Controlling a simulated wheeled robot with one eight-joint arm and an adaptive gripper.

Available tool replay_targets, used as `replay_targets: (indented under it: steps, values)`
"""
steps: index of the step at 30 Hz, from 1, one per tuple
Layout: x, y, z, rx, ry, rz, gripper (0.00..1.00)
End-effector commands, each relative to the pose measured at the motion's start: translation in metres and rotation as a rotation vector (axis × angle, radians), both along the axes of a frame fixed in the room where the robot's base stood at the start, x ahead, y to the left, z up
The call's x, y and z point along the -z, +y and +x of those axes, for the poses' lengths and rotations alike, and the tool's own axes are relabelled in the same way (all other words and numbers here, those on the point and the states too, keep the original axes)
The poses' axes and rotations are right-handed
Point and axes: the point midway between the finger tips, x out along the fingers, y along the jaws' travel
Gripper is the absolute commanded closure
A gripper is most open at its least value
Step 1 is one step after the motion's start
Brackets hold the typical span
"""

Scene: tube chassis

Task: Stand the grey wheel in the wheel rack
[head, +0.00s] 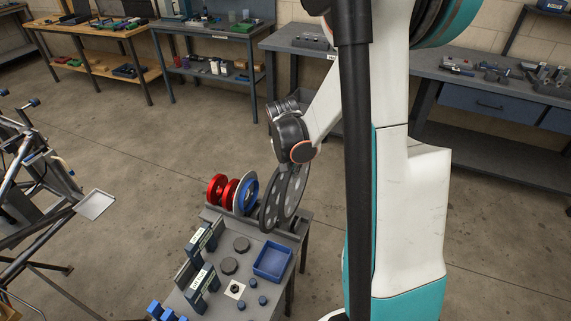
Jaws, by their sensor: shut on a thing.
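My gripper is shut on this grey wheel; the fingers are mostly hidden by my wrist. The wheels stand in a row along a grey rack (211,214) at the table's back edge. The wheels hide most of the rack, and I cannot tell whether the held wheel touches it.
Red wheels (217,187) and a blue-rimmed wheel (248,192) stand left of the grey ones. In front are a blue tray (272,262), dark round pieces (229,266) and upright dark blocks (201,281). A tube frame (35,165) stands left. Open floor separates the table from the back benches.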

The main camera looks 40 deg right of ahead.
Motion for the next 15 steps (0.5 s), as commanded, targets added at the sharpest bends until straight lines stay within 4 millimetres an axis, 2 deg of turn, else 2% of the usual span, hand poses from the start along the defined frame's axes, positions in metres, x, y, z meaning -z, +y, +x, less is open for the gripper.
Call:
replay_targets:
  steps: [15]
  values:
    - [0.029,0.0,0.0,0.001,-0.001,-0.001,1.0]
